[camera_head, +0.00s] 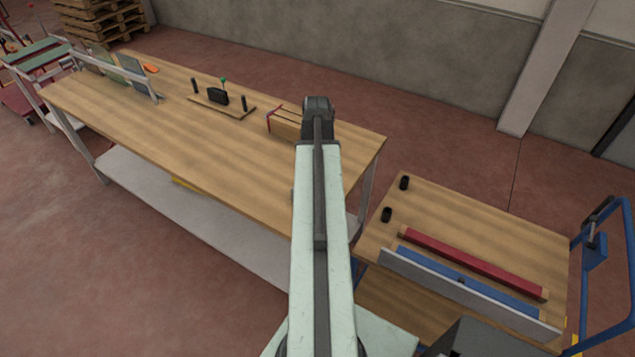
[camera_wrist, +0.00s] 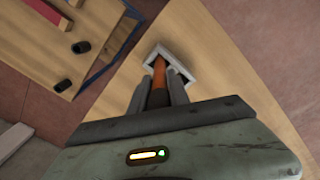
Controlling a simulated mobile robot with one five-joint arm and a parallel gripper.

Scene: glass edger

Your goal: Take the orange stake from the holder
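The orange stake (camera_wrist: 159,72) stands in the holder (camera_wrist: 182,57), a pale grey square frame on a wooden top in the wrist view. My gripper (camera_wrist: 159,78) has one dark finger on each side of the stake. The stake fills the space between the fingers, with no clear gap, so it looks shut on the stake. The stake's upper part is dark in shadow. The stake's lower end sits inside the frame. In the head view, my arm hides the stake and the holder.
At the right, a lower wooden cart (camera_head: 450,210) holds black cups, a red bar (camera_head: 470,263) and a blue bar (camera_head: 455,279).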

